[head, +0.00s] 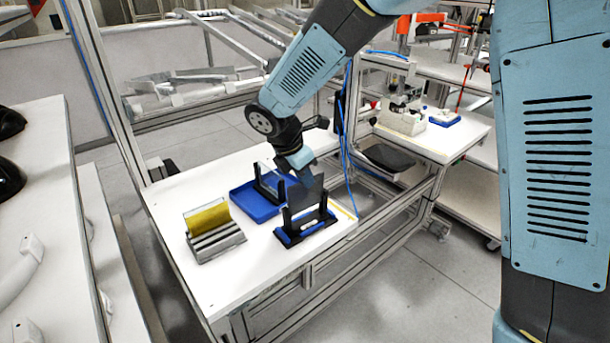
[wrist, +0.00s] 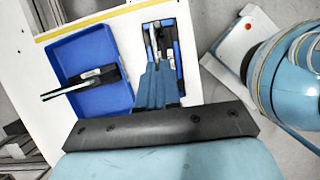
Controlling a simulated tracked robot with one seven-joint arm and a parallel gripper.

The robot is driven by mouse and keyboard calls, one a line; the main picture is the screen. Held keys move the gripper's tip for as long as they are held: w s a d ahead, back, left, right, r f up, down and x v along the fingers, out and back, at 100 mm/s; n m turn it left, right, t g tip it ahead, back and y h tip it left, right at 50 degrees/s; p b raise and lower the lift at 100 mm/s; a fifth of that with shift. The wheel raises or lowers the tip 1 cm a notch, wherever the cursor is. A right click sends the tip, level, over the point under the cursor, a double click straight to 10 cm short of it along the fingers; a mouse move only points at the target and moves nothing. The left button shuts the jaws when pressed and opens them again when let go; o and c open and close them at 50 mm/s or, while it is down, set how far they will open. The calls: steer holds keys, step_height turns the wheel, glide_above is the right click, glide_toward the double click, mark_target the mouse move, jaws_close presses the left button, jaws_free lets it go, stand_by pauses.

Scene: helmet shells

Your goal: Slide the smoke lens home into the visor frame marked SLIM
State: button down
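The smoke lens (head: 307,192) is a dark, thin, upright plate. My gripper (head: 300,162) is at its upper edge and appears shut on it. A visor frame (head: 304,233), a blue base with two black posts, stands at the table's front right. The lens is above it, its lower part between the posts; I cannot tell how deep it sits. In the wrist view my gripper (wrist: 154,82) points at this frame (wrist: 176,62) and hides part of it. A second black-posted frame (wrist: 96,77) stands in the blue tray, holding a clear plate. No marking is readable.
The blue tray (head: 240,205) lies just behind and left of the front frame, leaving little room between. A grey slotted rack (head: 217,238) with a yellow lens (head: 209,217) stands at left. The white table (head: 245,272) is bare in front of the rack.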

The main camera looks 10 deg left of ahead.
glide_above(305, 209)
steer(key=shift+w+f, duration=0.15)
steer(key=shift+f, duration=2.2)
steer(key=c, duration=1.3)
jaws_free()
steer(key=shift+o, duration=0.2)
steer(key=v, duration=1.3)
steer(key=shift+a+r, duration=0.1)
steer(key=shift+r, duration=0.2)
steer(key=s+d+r+m+y, duration=0.1)
steer(key=d+r+m, duration=0.25)
steer(key=d, duration=0.45)
steer(key=d+r+m, duration=0.3)
steer(key=d+m, duration=0.2)
steer(key=d, duration=0.3)
steer(key=s+d+r+m+y, duration=0.1)
steer(key=d+r+m, duration=0.2)
steer(key=d+m, duration=0.35)
steer(key=s+d+m+t, duration=0.1)
steer(key=s+d+m, duration=0.5)
steer(key=d, duration=0.2)
steer(key=s+d+m+t+y, duration=0.1)
steer(key=s+d+m, duration=0.5)
steer(key=d, duration=0.2)
steer(key=shift+d, duration=0.2)
